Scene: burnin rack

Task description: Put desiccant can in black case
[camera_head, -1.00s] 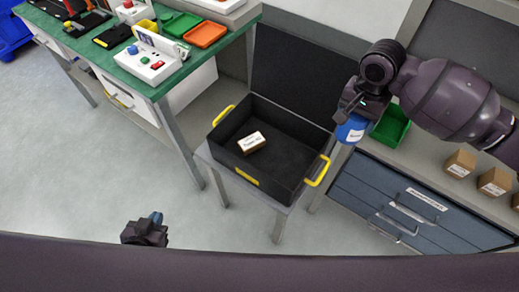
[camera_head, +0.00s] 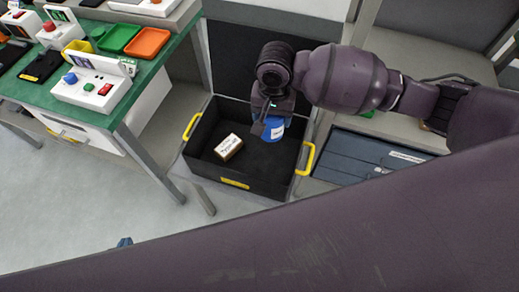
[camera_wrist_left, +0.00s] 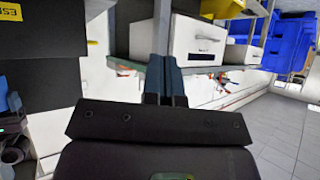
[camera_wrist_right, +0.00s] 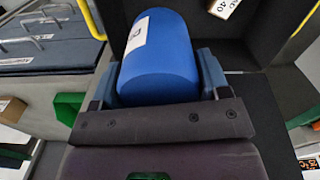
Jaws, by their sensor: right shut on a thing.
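The blue desiccant can (camera_head: 275,131), with a white label, is held by my right gripper (camera_head: 267,124) over the right half of the open black case (camera_head: 205,174). The can lies between both fingers in the right wrist view (camera_wrist_right: 165,68). Its exact height above the case floor is hard to tell. The case has yellow handles and its lid stands up behind. My left gripper (camera_wrist_left: 168,80) is empty, with its fingers together. In the head view only a small blue tip of it (camera_head: 124,242) shows, above my own dark body at the bottom.
A small white-and-brown box (camera_head: 228,147) lies in the left part of the case. A green-topped bench (camera_head: 135,96) with trays and a button box stands at left. A blue drawer cabinet (camera_head: 350,158) stands right of the case. The case's middle floor is free.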

